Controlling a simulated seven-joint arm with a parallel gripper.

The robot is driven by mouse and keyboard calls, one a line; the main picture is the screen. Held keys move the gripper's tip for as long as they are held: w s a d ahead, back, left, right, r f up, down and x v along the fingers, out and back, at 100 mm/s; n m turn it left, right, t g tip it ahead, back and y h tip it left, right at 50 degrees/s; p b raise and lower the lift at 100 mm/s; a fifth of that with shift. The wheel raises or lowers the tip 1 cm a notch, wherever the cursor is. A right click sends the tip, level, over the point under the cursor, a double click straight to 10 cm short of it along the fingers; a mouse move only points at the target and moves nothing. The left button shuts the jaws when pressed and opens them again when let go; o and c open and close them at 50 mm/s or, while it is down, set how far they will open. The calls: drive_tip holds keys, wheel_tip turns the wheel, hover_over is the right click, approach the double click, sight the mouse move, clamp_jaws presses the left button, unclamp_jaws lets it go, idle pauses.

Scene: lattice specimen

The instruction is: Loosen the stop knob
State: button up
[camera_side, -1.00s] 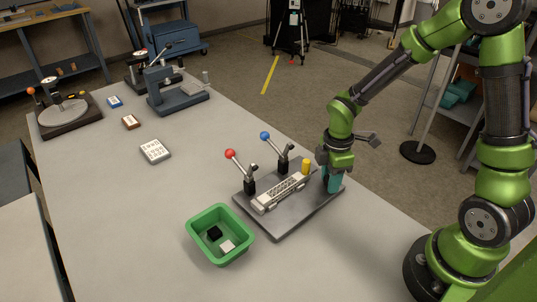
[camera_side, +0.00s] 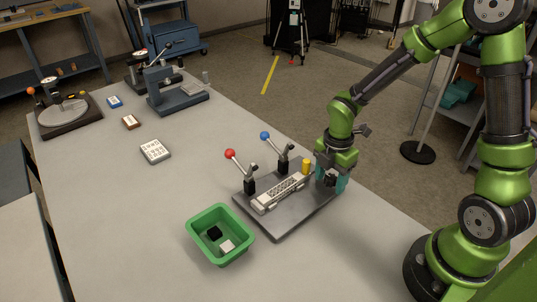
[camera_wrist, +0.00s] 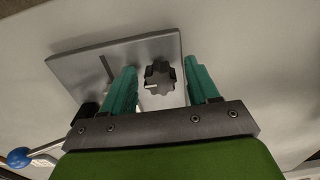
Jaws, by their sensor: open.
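The stop knob (camera_wrist: 159,77) is black and lobed, with a white mark on its edge. In the wrist view it lies between the two teal fingers of my gripper (camera_wrist: 161,86), with a gap on each side. My gripper (camera_side: 334,184) is open at the right end of the grey fixture plate (camera_side: 280,222). In the side view a dark part that looks like the knob shows by the fingers. The plate also carries a light lattice specimen (camera_side: 280,192), a red-balled lever (camera_side: 231,155) and a blue-balled lever (camera_side: 265,136).
A yellow cylinder (camera_side: 306,166) stands on the plate close to my gripper. A green bin (camera_side: 199,246) with a black and a white block stands in front. A white keypad-like block (camera_side: 155,151) and other devices stand farther back. The table's front right is clear.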

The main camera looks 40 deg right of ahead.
sight(331, 177)
drive_tip(key=shift+r, duration=2.75)
drive_tip(key=shift+c, duration=0.4)
